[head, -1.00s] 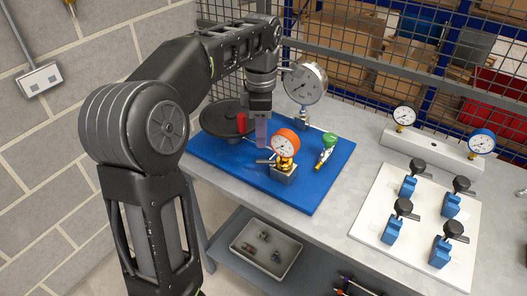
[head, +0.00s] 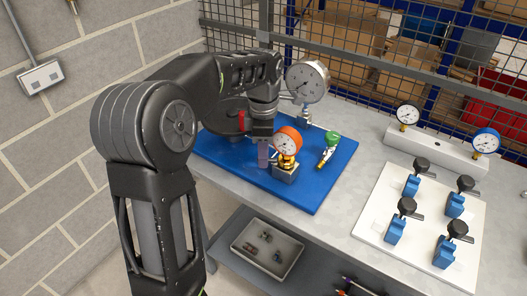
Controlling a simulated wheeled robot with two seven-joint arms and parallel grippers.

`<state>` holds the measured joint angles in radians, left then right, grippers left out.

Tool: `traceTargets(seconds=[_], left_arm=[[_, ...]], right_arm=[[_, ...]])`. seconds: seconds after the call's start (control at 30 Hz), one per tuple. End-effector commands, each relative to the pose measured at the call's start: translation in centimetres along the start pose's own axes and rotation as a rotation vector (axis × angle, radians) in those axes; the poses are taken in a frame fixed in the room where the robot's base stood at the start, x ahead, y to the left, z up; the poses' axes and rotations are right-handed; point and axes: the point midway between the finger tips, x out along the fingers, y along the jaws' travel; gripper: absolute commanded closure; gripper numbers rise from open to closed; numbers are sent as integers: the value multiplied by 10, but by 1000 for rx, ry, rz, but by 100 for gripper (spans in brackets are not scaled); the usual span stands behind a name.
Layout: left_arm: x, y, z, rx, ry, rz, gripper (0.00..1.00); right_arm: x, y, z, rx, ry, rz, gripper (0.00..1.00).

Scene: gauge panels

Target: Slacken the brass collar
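The brass collar (head: 286,161) sits under the orange-rimmed gauge (head: 288,141), on top of a grey metal block (head: 285,174) on the blue mat (head: 318,190). The gauge stands upright and hides the upper part of the collar. My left gripper (head: 263,158) points down just left of the gauge and collar, low over the mat. Its fingers overlap in this view, so their gap cannot be made out, nor whether they touch the collar. My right gripper is not in view.
A large grey gauge (head: 307,82) stands behind. A green-handled valve (head: 330,150) lies to the right on the mat. A dark round disc is partly hidden behind my arm. A white board (head: 375,213) with several blue valves (head: 396,229) is at right. A tray (head: 240,247) sits on the lower shelf.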

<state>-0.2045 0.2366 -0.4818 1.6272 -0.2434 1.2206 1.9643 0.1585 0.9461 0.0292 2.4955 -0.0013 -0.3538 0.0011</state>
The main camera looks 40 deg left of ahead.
Motion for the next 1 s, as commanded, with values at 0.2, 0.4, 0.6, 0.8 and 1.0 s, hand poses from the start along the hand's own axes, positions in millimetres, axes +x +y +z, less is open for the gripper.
traceTargets(seconds=[0.2, 0.4, 0.6, 0.8, 1.0], left_arm=[[0, 0, 0, 0, 0, 0, 84], [0, 0, 0, 0, 0, 0, 100], [0, 0, 0, 0, 0, 0, 100], [0, 0, 0, 0, 0, 0, 100], [0, 0, 0, 0, 0, 0, 100]], right_arm=[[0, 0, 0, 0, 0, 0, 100], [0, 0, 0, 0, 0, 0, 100], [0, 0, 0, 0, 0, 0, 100], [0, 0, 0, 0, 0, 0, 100], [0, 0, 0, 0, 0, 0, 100]])
